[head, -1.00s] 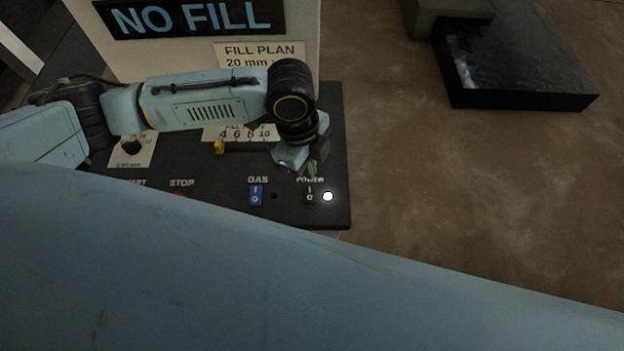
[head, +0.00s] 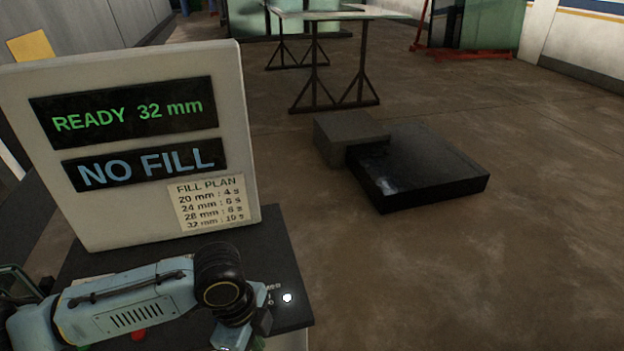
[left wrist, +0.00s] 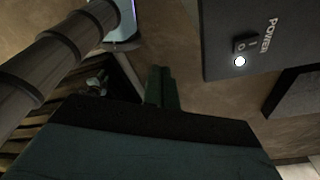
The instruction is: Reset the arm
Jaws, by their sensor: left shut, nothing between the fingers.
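My left arm reaches in from the bottom left of the head view, over the front of the black control panel (head: 290,313). My left gripper (left wrist: 162,84) shows in the left wrist view with its green fingers together and nothing between them; its fingertips cannot be made out in the head view. In the left wrist view it points past the edge of the panel, apart from the black POWER switch (left wrist: 244,43) and the lit white lamp (left wrist: 240,62). My right gripper is in neither view.
The upright display board (head: 235,150) reads READY 32 mm and NO FILL, with a FILL PLAN label (head: 208,203). A black slab (head: 430,185) and grey block (head: 345,135) lie on the floor to the right. A glass-topped table (head: 340,14) stands farther back.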

